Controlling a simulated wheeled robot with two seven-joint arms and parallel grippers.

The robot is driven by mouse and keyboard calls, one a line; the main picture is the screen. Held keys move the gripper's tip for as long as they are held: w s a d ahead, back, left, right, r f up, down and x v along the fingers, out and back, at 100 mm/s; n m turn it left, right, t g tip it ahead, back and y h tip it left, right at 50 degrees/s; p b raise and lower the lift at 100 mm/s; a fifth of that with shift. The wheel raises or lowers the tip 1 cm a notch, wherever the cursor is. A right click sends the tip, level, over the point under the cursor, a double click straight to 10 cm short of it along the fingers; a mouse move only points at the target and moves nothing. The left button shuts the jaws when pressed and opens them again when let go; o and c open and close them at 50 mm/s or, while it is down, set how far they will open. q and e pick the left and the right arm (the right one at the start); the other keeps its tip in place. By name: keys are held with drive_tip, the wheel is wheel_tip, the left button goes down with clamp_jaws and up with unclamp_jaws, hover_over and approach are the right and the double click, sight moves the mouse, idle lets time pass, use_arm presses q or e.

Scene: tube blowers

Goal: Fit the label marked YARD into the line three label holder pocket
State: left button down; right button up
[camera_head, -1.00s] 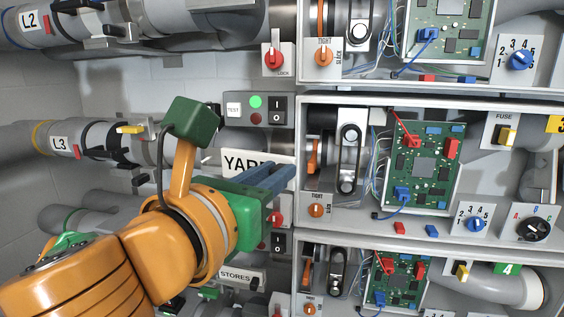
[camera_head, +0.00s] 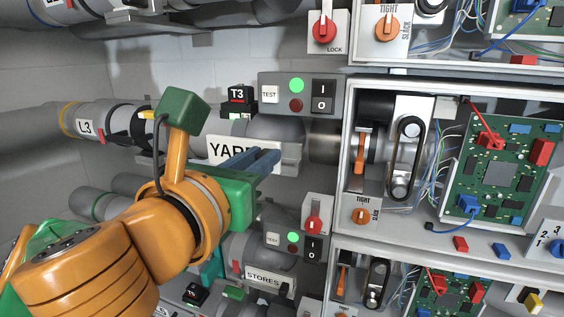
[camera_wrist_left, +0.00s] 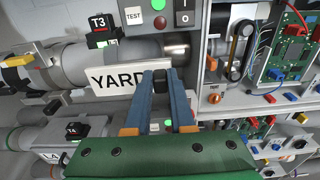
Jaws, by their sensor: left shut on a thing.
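The white label marked YARD (camera_head: 226,150) is in my left gripper (camera_head: 262,158), whose blue fingers are shut on its right part and hide its last letter. The label stands upright in front of the line three pipe, which carries an L3 mark (camera_head: 85,128) at its left. In the left wrist view the label (camera_wrist_left: 112,80) and the fingertips (camera_wrist_left: 158,82) show in front of the pipe under the T3 box (camera_wrist_left: 101,25). A grey piece (camera_head: 291,156) shows just right of the fingers; I cannot tell whether it is the holder pocket. My right gripper is out of view.
A control box (camera_head: 299,94) with a green lamp sits above right of the label. A STORES label (camera_head: 268,279) is on the lower pipe. Open cabinets with a belt drive (camera_head: 405,150) and a circuit board (camera_head: 500,165) stand at the right.

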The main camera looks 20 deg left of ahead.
use_arm(q)
drive_tip(key=w+p, duration=0.1)
drive_tip(key=w, duration=0.6)
drive_tip(key=shift+d+r+p, duration=0.15)
drive_tip(key=shift+p, duration=0.25)
drive_tip(key=shift+w+f+b, duration=0.2)
drive_tip(key=shift+f+b, duration=0.35)
drive_tip(key=shift+f, duration=0.2)
drive_tip(key=shift+w+f+b, duration=0.2)
drive_tip(key=shift+f+b, duration=0.3)
drive_tip(key=shift+f, duration=0.25)
drive_tip(key=shift+f, duration=0.3)
drive_tip(key=c, duration=0.7)
unclamp_jaws()
drive_tip(key=shift+s, duration=0.1)
drive_tip(key=s+b, duration=0.2)
drive_tip(key=s, duration=0.5)
drive_tip(key=shift+r+b, duration=0.2)
drive_tip(key=shift+b, duration=0.15)
